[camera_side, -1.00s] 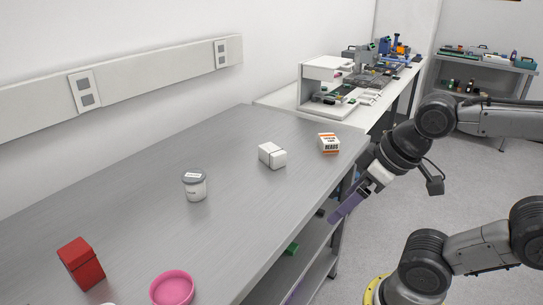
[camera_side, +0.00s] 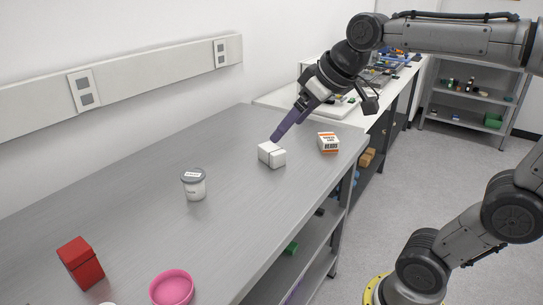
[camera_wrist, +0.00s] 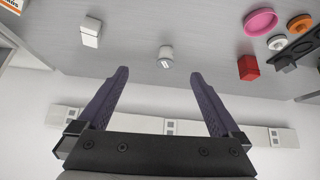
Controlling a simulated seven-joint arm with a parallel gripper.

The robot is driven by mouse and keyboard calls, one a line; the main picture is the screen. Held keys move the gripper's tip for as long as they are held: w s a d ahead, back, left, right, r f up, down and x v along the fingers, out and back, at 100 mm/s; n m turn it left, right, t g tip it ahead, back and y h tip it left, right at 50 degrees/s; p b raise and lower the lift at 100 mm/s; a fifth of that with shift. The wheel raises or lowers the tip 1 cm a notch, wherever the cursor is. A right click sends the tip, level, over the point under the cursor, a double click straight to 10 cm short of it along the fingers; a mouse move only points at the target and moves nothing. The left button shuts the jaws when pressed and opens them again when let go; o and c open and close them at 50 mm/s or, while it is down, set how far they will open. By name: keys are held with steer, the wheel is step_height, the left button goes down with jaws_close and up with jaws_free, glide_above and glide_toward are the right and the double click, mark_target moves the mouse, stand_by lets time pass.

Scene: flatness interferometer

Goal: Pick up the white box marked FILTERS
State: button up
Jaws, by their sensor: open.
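A plain white box (camera_side: 270,154) sits on the grey bench in the side view, left of the orange-and-white box. I cannot read any FILTERS marking on it. It also shows at the upper left of the wrist view (camera_wrist: 90,34). My gripper (camera_side: 275,137) has purple fingers, which point down and left. In the side view the fingertips appear just above and behind the white box. In the wrist view my gripper (camera_wrist: 160,74) is open and empty, and the box lies outside the fingers, apart from them.
An orange-and-white box marked BEADS (camera_side: 328,142) stands right of the white box. A white jar with a grey lid (camera_side: 194,184), a red box (camera_side: 80,263) and a pink bowl (camera_side: 172,288) stand toward the left and front. Bench between them is clear.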

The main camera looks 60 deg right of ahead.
steer(key=w+d+m, duration=0.1)
steer(key=w+d, duration=0.4)
steer(key=w, duration=0.4)
steer(key=m+g+h, duration=0.1)
steer(key=m+g, duration=0.2)
glide_above(272, 148)
steer(key=s+a, duration=0.2)
steer(key=s, duration=0.3)
step_height(272, 148, down, 13)
steer(key=x, duration=0.8)
steer(key=shift+w, duration=0.25)
steer(key=shift+d+x, duration=0.2)
steer(key=shift+x, duration=2.45)
steer(key=shift+s, duration=0.1)
steer(key=shift+f, duration=0.25)
